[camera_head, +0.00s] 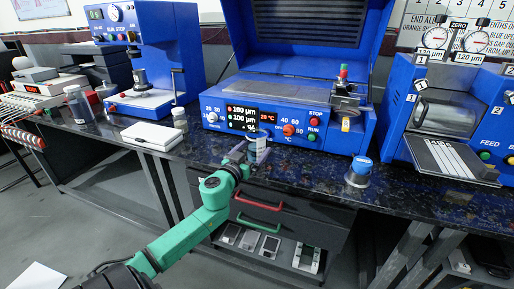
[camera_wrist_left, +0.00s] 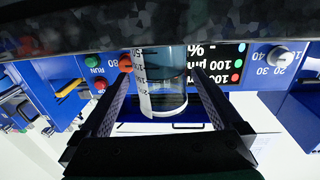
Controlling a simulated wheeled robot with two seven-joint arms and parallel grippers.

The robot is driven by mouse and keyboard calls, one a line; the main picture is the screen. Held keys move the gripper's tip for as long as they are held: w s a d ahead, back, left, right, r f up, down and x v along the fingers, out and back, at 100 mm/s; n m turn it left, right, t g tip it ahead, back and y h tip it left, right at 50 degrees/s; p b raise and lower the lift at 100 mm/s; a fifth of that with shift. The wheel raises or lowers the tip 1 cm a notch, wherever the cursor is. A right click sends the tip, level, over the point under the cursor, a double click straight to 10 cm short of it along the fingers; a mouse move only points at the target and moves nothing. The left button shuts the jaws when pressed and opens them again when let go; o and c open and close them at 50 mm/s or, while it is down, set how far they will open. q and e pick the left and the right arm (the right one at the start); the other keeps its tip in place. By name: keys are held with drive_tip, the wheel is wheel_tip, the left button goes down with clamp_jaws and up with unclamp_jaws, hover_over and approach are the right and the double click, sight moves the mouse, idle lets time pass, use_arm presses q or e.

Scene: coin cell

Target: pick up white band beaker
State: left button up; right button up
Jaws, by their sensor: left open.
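My left gripper (camera_head: 249,153) is at the front of the worktop, right by the beaker. In the left wrist view its two fingers (camera_wrist_left: 160,92) are apart, one on each side of the beaker. I cannot tell whether either finger touches the glass. My right gripper is not in view.
A blue coating machine (camera_head: 290,110) stands just behind the beaker. A white pad (camera_head: 152,135) and a small jar (camera_head: 180,119) are to the left. A blue-capped container (camera_head: 360,170) is to the right. Drawers (camera_head: 285,208) are below the worktop.

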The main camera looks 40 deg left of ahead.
use_arm(q)
drive_tip(key=x, duration=0.3)
drive_tip(key=shift+w+a, duration=0.2)
drive_tip(key=shift+w, duration=0.15)
drive_tip(key=shift+s, duration=0.1)
drive_tip(key=c, duration=1.4)
drive_tip(key=shift+r, duration=0.15)
